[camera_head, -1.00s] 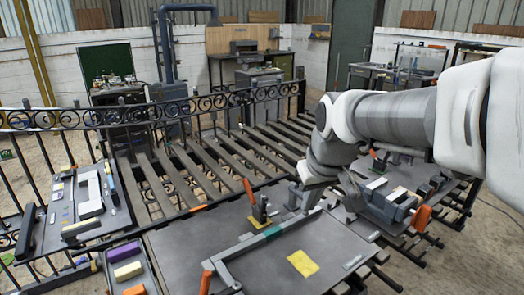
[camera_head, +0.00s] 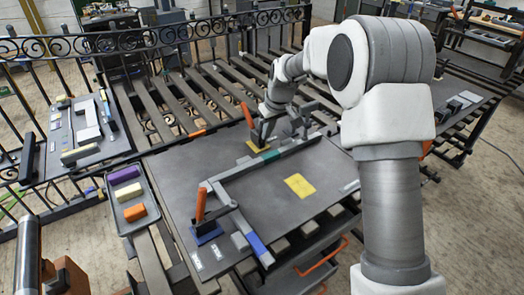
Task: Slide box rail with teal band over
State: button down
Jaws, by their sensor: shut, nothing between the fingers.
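The box rail (camera_head: 290,149) is a long grey bar lying on the dark worktop, with a teal band (camera_head: 269,155) near its middle. Its left end meets another grey bar with a blue band (camera_head: 256,243), forming a corner. My gripper (camera_head: 284,133) is above the far side of the rail, close to the teal band. It is shut with nothing seen in it. I cannot tell whether it touches the rail. My arm comes in from the right and hides part of the worktop.
An orange-handled clamp (camera_head: 249,118) stands on a yellow patch beside my gripper. Another orange-handled clamp (camera_head: 203,208) stands at the corner of the bars. A yellow square (camera_head: 299,186) marks bare worktop. A tray (camera_head: 136,225) of coloured blocks lies left; a scrollwork gate (camera_head: 150,35) stands behind.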

aim_at(271, 157)
jog(key=x, duration=1.1)
jog(key=shift+w+a, duration=0.1)
